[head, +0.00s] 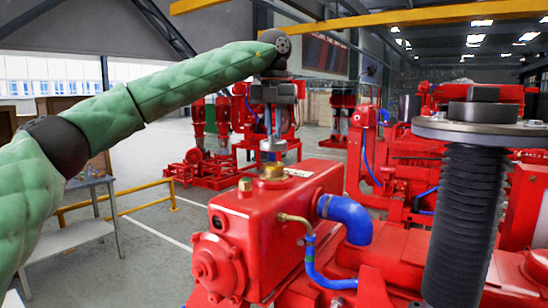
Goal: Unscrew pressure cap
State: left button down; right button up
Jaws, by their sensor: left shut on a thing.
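My left gripper (273,132) points down above the front of the red pumpset (262,212). It is shut on the pressure cap (273,145), a small silvery disc. The cap is directly above the brass filler neck (272,171) on top of the red tank. A narrow gap seems to show between the cap and the neck. The jaws hide the upper part of the cap. My right gripper is not in view.
A black ribbed column (465,215) with a grey flange (480,130) stands tall at the right. A blue hose (346,215) curves right of the neck. A small brass plug (245,184) sits left of it. A grey table (75,238) stands at the left.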

pick_arm(q)
jog(key=shift+r+p, duration=0.7)
jog(key=shift+r, duration=0.6)
